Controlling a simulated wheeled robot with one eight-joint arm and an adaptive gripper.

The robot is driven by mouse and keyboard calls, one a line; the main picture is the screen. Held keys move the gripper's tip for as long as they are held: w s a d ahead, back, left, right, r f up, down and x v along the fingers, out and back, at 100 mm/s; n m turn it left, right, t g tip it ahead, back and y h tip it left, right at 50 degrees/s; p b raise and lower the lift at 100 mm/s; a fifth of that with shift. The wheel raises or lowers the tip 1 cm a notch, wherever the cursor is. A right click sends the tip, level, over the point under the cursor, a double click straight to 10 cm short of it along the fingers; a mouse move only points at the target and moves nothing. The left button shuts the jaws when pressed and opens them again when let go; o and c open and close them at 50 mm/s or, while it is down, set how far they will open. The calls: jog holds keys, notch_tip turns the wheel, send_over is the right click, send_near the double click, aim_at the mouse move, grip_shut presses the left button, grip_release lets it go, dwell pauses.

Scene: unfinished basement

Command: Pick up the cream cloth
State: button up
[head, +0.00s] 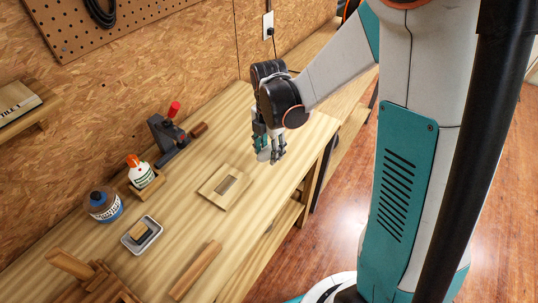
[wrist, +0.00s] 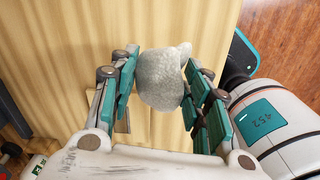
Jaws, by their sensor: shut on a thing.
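The cream cloth (wrist: 163,78) is a pale, bunched lump between the fingers in the wrist view. In the head view a small part of the cloth (head: 264,155) shows at the fingertips. My gripper (wrist: 160,90) is shut on the cloth, with a teal-padded finger on each side of it. In the head view my gripper (head: 268,152) points down over the far right part of the workbench (head: 240,115). I cannot tell whether the cloth touches the bench top.
A wood strip (head: 196,270) lies near the front edge.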

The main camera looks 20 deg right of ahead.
aim_at(269, 150)
notch_tip(269, 150, up, 14)
jog(key=p, duration=0.4)
jog(key=shift+r, duration=0.2)
